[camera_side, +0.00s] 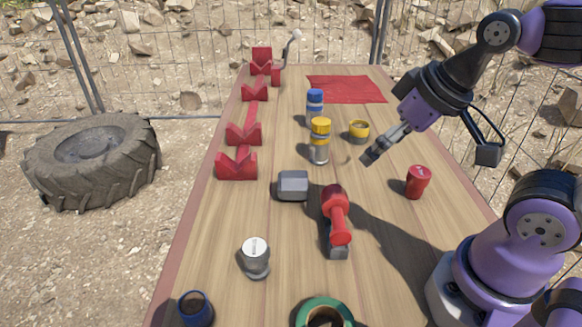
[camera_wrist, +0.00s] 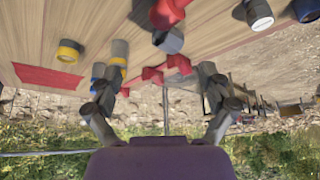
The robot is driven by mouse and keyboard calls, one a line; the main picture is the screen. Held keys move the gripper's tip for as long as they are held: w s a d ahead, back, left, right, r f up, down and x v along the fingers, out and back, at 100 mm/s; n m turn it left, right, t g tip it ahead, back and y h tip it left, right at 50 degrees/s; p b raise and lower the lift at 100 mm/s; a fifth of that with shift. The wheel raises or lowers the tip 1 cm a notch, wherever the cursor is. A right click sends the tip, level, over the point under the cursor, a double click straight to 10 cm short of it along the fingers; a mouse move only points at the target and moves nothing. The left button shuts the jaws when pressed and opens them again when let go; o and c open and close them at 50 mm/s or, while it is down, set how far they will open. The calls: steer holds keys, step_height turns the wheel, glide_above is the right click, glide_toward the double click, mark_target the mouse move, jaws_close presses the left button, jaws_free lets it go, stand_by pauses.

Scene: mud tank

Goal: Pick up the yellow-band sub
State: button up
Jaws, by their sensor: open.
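The yellow-band sub (camera_side: 319,150) is a grey metal cylinder with a yellow band near its top. It stands upright on the wooden table, near the middle in the side view. In the wrist view it shows as a grey cylinder with a yellow band (camera_wrist: 119,52), close to the left finger, which covers part of that area. My gripper (camera_side: 374,153) is to the right of the sub in the side view, apart from it and above the table. In the wrist view my gripper (camera_wrist: 160,92) has its fingers spread wide with nothing between them.
A red can-like piece (camera_side: 417,182), grey block (camera_side: 292,186) and red-and-grey tool (camera_side: 337,215) are nearer. Red V-blocks (camera_side: 237,166) line the left edge.

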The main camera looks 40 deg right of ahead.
steer(key=g, duration=0.1)
glide_toward(325, 123)
steer(key=x, duration=0.7)
steer(key=shift+w+d, duration=0.1)
steer(key=shift+w, duration=0.25)
steer(key=x, duration=0.5)
steer(key=shift+s+f, duration=0.1)
steer(key=shift+f, duration=0.4)
jaws_close()
